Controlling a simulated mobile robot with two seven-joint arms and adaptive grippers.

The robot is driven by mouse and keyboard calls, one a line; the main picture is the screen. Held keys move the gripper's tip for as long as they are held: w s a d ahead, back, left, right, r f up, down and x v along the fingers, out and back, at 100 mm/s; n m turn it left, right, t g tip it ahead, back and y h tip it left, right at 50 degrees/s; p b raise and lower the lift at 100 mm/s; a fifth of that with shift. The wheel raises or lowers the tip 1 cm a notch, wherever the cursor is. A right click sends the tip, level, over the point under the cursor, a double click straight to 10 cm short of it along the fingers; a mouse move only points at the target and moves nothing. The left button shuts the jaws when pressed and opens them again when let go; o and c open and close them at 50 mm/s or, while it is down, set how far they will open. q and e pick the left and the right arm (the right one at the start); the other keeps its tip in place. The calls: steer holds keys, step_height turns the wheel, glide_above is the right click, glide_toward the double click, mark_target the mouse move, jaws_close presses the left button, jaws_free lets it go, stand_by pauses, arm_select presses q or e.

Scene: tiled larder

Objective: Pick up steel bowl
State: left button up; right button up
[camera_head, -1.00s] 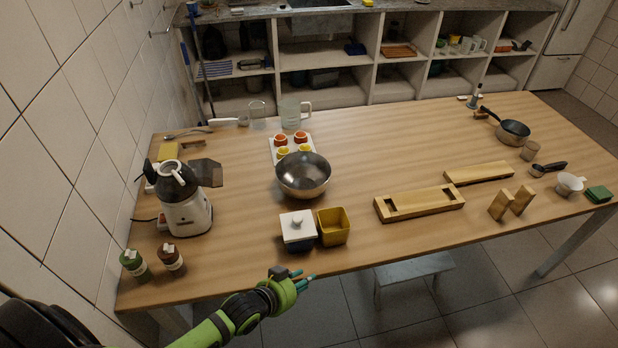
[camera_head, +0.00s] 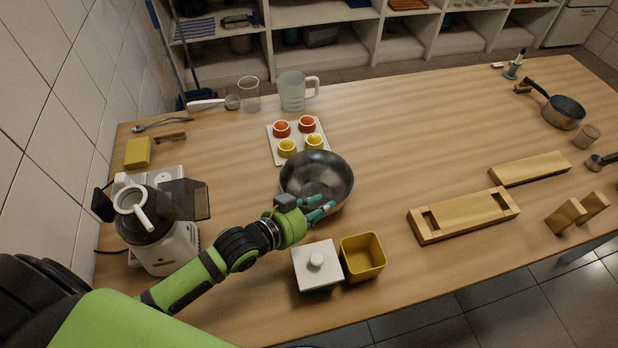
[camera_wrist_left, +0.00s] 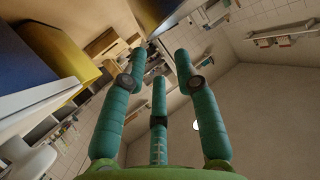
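The steel bowl (camera_head: 316,178) stands upright on the wooden table, dark and shiny, in the middle of the head view. My left gripper (camera_head: 322,209), green with teal fingers, is at the bowl's near side and covers part of its near rim. I cannot tell whether the fingers touch the bowl. In the left wrist view, the three fingers (camera_wrist_left: 160,66) are spread apart with nothing between them, and I cannot make out the bowl there. My right gripper is not in view.
A white-lidded box (camera_head: 316,266) and a yellow open box (camera_head: 362,257) stand close to the gripper, nearer the front edge. A white tray (camera_head: 274,146) with several small cups lies behind the bowl. A blender-like appliance (camera_head: 170,249) stands left.

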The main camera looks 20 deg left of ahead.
mark_target(338, 201)
arm_select(q)
steer(key=x, duration=0.3)
steer(key=f+p+x, duration=0.1)
steer(key=x, duration=0.2)
steer(key=shift+w+d+f, duration=0.2)
steer(key=shift+w, duration=0.1)
steer(key=shift+s, duration=0.1)
jaws_close()
steer(key=shift+r, duration=0.1)
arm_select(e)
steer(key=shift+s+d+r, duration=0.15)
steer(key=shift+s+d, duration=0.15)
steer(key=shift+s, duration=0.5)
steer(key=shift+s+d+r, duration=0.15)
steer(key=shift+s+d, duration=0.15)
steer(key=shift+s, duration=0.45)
